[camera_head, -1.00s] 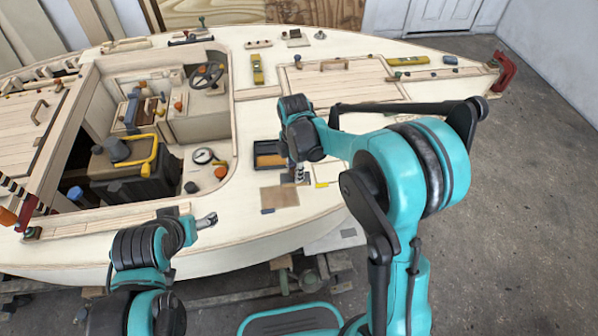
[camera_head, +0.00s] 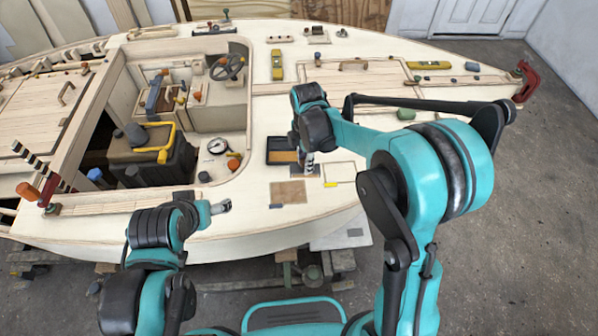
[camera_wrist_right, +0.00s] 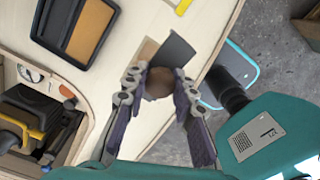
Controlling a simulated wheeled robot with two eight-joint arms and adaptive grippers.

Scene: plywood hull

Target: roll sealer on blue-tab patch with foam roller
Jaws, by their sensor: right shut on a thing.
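The blue-tab patch (camera_head: 289,193) is a brown square on the pale deck, with its small blue tab (camera_head: 276,206) at the near edge. Part of the patch also shows in the wrist view (camera_wrist_right: 148,50). My right gripper (camera_head: 309,168) is over the deck just beyond and right of the patch. In the wrist view my right gripper (camera_wrist_right: 158,90) is shut on the foam roller, a dark grey flat-looking head (camera_wrist_right: 176,50) with a brown rounded part between the fingers. Whether the roller touches the deck is unclear. My left gripper (camera_head: 222,206) is over the near deck edge; its fingers are too small to read.
A dark tray (camera_head: 270,157) with an orange-tan inside lies just left of my right gripper. A yellow tab (camera_head: 331,184) marks another patch to the right. The open cockpit with a round gauge (camera_head: 218,146) and black box (camera_head: 150,165) lies left.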

